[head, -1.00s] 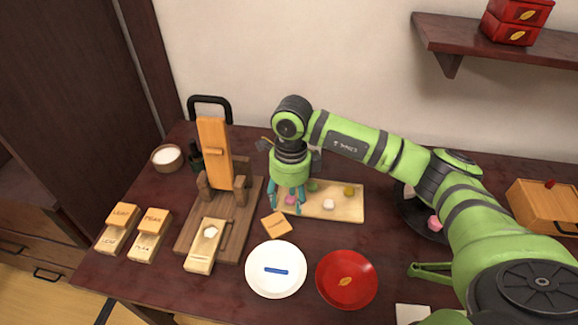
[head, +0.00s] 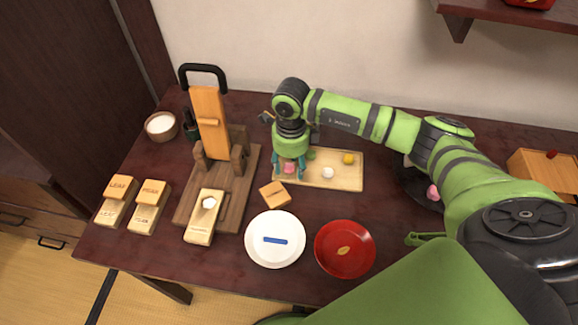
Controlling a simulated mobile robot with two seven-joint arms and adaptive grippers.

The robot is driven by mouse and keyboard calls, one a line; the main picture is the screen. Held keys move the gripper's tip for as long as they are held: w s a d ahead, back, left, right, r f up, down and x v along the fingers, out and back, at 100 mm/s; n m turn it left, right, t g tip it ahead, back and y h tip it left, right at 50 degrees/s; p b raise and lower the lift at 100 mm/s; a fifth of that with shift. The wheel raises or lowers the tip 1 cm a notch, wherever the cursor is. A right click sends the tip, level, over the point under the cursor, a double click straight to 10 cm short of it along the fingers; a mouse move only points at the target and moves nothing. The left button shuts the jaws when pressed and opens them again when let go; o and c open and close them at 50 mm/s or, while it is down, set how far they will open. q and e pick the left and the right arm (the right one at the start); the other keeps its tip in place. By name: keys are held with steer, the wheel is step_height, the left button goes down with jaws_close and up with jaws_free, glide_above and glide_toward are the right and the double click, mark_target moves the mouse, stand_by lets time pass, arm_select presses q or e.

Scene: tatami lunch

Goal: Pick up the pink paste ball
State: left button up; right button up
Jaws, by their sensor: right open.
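The pink paste ball (head: 289,168) sits at the left end of a light wooden tray (head: 345,183). My right gripper (head: 288,171) points down over that end of the tray, its teal fingers open on either side of the pink ball. I cannot tell whether the fingers touch the ball. A white ball (head: 327,172), a yellow ball (head: 348,158) and a green ball (head: 311,154) also lie on the tray, to the right of the gripper. My left gripper is not in view.
A wooden press (head: 212,135) stands left of the tray. A small wooden block (head: 275,194), a white plate (head: 274,256) and a red plate (head: 345,265) lie in front. A dark dish with a pink item (head: 433,193) sits at right, partly behind my arm.

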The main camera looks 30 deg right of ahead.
steer(key=c, duration=0.8)
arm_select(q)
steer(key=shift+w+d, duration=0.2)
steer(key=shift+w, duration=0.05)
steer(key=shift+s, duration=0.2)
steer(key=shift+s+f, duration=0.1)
arm_select(e)
steer(key=shift+r, duration=0.15)
